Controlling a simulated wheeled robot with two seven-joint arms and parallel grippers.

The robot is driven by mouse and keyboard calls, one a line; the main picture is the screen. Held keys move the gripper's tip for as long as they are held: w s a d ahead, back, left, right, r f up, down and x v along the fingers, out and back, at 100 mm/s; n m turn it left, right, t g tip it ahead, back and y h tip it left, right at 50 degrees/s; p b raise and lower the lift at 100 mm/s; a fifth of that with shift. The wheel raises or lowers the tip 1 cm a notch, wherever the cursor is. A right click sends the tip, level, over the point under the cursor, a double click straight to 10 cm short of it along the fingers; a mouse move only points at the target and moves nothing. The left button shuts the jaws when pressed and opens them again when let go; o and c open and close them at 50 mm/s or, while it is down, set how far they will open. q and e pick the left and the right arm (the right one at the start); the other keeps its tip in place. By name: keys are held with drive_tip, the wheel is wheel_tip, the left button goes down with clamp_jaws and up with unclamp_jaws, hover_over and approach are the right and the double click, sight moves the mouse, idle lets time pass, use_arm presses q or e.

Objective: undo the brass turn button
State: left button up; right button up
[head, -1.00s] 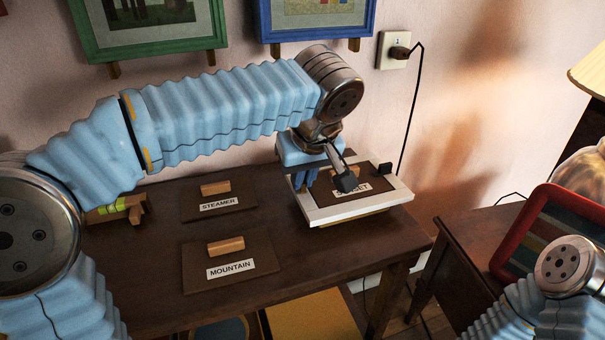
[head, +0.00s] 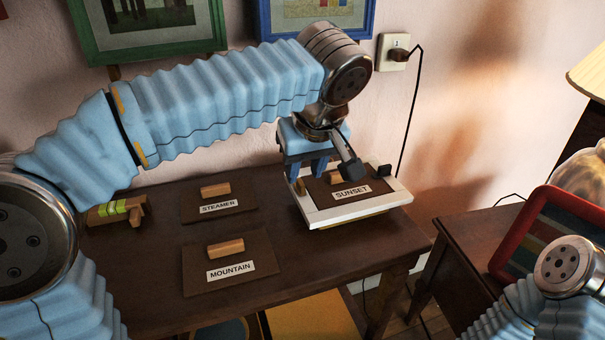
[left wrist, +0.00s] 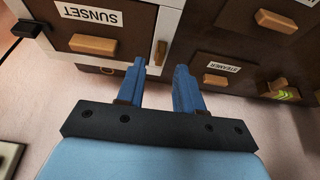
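The brass turn button (left wrist: 161,53) is a small tan bar on the white frame (left wrist: 172,27) around the SUNSET panel (left wrist: 125,38). In the left wrist view it lies roughly along that frame side. In the head view the turn button (head: 300,187) shows at the frame's left side, below my gripper. My left gripper (head: 308,175) is open and empty, above the frame's left edge. In the left wrist view its blue fingers (left wrist: 161,66) are apart, with the button just beyond the gap between the tips. My right gripper is out of view; only part of my right arm shows.
A black block (head: 385,169) sits at the frame's right side. The STEAMER panel (head: 219,208) and MOUNTAIN panel (head: 231,262) lie on the dark table to the left, each with a wooden handle. A wall plug (head: 398,53) with a hanging cord is behind.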

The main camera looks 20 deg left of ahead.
use_arm(q)
drive_tip(key=p+v, duration=0.1)
drive_tip(key=v, duration=0.9)
drive_tip(key=shift+p, duration=0.3)
drive_tip(key=shift+s+r, duration=0.1)
